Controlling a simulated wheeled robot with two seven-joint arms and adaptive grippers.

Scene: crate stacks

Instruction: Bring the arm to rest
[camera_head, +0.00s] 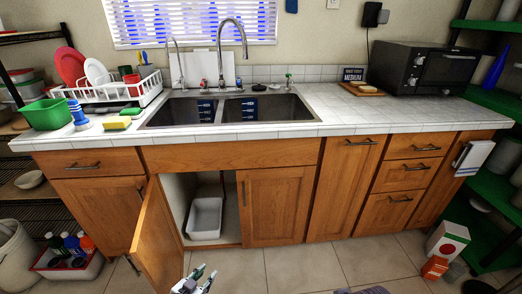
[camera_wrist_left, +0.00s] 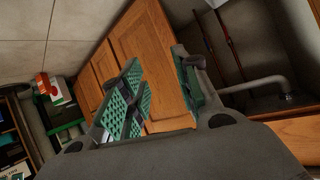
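My left gripper (camera_head: 195,281) shows at the bottom of the head view, just right of the open cabinet door (camera_head: 158,240) and in front of the sink cabinet. In the left wrist view its two green-padded fingers (camera_wrist_left: 165,95) are spread apart, with no object held between them. The wooden cabinet front (camera_wrist_left: 150,55) shows behind and between the fingers. Most of the left arm is out of view.
A white bin (camera_head: 205,218) stands inside the open cabinet. The closed right door (camera_head: 270,205) is beside the opening. A counter (camera_head: 340,118) with a sink runs above. A red-and-white box (camera_head: 447,240) stands on the floor at right. The tiled floor (camera_head: 305,268) between is mostly clear.

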